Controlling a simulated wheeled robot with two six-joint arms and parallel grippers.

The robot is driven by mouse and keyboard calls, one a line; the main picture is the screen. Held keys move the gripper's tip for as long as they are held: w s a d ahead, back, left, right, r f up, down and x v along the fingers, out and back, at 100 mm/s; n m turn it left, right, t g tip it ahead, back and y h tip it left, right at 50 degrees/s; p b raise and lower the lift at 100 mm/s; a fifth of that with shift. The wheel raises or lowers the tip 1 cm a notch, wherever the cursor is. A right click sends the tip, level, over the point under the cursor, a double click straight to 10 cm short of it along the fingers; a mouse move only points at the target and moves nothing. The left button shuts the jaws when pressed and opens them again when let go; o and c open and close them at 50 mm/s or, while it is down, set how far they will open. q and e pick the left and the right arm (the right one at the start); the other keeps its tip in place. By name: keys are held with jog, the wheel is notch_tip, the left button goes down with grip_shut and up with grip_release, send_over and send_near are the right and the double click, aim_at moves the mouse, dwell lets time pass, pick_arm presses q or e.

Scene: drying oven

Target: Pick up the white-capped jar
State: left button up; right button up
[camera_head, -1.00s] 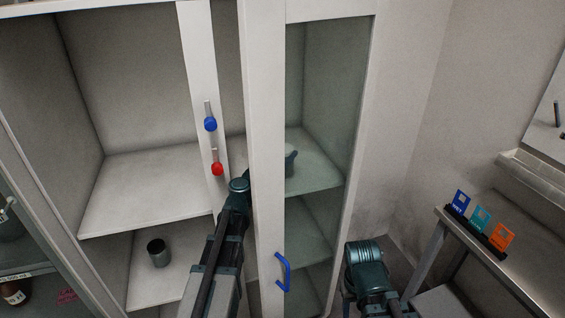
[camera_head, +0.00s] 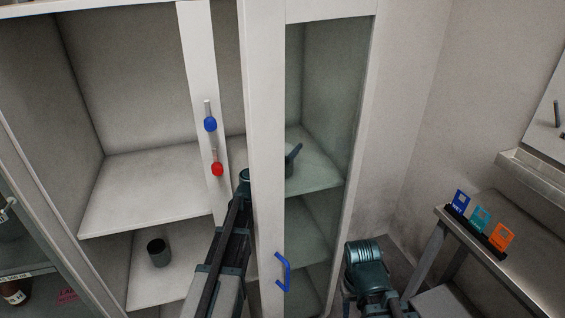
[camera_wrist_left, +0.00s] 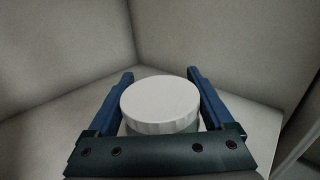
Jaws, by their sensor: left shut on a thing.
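The white-capped jar (camera_wrist_left: 160,102) shows in the left wrist view, its round white lid seen from above at an angle. My left gripper (camera_wrist_left: 160,74) has one blue finger on each side of the jar and is shut on it. In the head view my left arm reaches into the cabinet behind the white door frame. Part of the gripper (camera_head: 291,160) shows through the glass, above the middle shelf. The frame hides the jar there. Whether the jar touches the shelf cannot be told.
Blue (camera_head: 210,124) and red (camera_head: 217,170) knobs sit on the left upright. A dark cup (camera_head: 158,252) stands on the lower shelf. A side table (camera_head: 500,255) with coloured cards stands right.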

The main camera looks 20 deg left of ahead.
pick_arm(q)
jog(key=shift+r, duration=0.15)
notch_tip(320, 180, up, 31)
jog(key=p, duration=3.1)
jog(key=shift+r+p, duration=0.4)
jog(key=shift+p, duration=0.2)
